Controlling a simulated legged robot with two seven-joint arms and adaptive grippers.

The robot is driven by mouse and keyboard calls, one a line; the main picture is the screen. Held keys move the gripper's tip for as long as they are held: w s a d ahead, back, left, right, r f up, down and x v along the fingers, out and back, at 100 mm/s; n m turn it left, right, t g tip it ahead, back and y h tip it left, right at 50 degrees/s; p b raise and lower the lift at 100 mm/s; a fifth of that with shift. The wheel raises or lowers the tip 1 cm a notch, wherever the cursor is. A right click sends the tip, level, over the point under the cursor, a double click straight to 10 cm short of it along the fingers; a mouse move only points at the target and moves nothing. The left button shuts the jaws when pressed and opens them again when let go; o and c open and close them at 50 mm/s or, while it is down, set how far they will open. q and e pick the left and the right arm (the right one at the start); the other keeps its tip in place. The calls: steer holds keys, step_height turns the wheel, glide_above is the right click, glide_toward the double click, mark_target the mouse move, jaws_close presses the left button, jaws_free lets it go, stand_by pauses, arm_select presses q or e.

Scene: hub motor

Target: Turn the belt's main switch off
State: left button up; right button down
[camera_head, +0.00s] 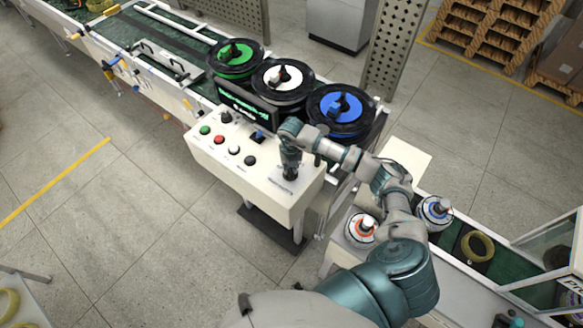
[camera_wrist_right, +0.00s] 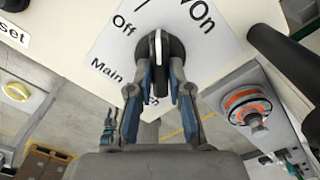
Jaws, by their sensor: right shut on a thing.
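The grip points roughly up the picture, between the two words. My right gripper (camera_wrist_right: 160,88) is shut on the knob, one finger on each side. In the head view my right gripper (camera_head: 290,172) reaches down to the right end of the white control box (camera_head: 270,192) and hides the switch. My left gripper is not in view.
The control box also carries a red button (camera_head: 219,140), a green button (camera_head: 205,130) and several black knobs. Reels with green, white and blue centres (camera_head: 338,105) stand behind it. The belt (camera_head: 465,243) runs past on the right, with a motor part (camera_head: 434,211) on it.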

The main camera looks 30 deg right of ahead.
steer(key=shift+d+f, duration=0.1)
steer(key=shift+d, duration=0.1)
steer(key=shift+a, duration=0.15)
steer(key=shift+a+n+b, duration=0.15)
steer(key=shift+n+b, duration=0.85)
steer(key=shift+n, duration=0.2)
steer(key=shift+d+f+n+b, duration=0.1)
steer(key=shift+d+n+b, duration=0.15)
steer(key=shift+n+b, duration=0.8)
steer(key=n+b, duration=0.1)
steer(key=n, duration=0.2)
steer(key=shift+a, duration=0.15)
arm_select(q)
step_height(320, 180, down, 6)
steer(key=b, duration=0.1)
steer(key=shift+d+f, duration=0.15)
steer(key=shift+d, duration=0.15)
arm_select(e)
steer(key=shift+n, duration=0.65)
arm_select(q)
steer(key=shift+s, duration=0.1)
